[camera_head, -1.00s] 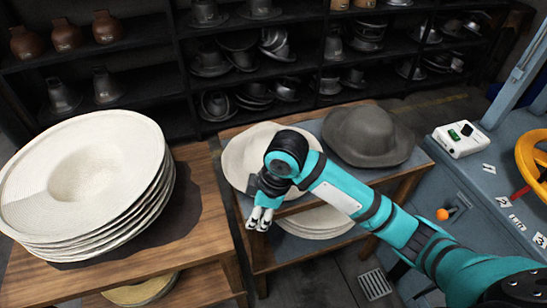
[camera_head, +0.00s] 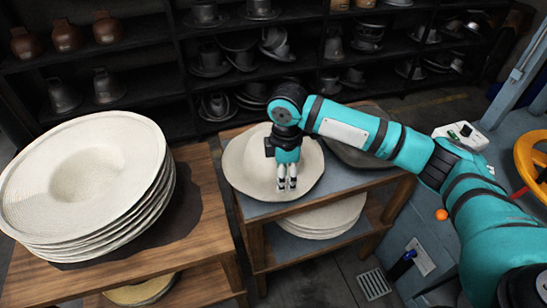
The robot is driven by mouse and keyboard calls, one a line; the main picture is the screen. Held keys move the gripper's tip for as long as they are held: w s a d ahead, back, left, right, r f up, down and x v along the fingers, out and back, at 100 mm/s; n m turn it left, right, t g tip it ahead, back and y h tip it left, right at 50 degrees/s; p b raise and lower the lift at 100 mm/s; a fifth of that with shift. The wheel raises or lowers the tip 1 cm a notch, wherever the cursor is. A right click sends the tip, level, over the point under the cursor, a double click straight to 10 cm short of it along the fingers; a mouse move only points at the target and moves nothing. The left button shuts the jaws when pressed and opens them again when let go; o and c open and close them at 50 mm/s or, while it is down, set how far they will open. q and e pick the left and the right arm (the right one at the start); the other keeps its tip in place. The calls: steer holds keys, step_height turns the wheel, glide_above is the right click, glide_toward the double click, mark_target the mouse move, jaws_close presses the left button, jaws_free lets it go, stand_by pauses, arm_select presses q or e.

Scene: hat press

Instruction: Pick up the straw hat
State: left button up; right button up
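A stack of cream straw hats (camera_head: 120,150) with wide brims lies on the wooden table at the left, the top one tilted towards me. A single cream hat (camera_head: 240,165) lies on the middle table. My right gripper (camera_head: 287,187) points down in front of this hat in the picture and covers part of it. Its two fingertips are a little apart with nothing between them, so it looks open. I cannot tell whether it touches the hat. My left gripper is not in view.
The wooden table (camera_head: 205,225) and the middle table (camera_head: 335,180) stand side by side. A grey hat (camera_head: 345,152) is partly behind my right arm. More pale hats (camera_head: 325,220) lie on the lower shelf. Dark shelves (camera_head: 160,75) stand behind; a blue machine (camera_head: 500,185) is at the right.

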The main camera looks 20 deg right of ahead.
mark_target(282, 198)
step_height(282, 198, down, 9)
steer(key=shift+s+a+p, duration=0.1)
steer(key=shift+a+p, duration=0.05)
steer(key=shift+p, duration=0.4)
jaws_close()
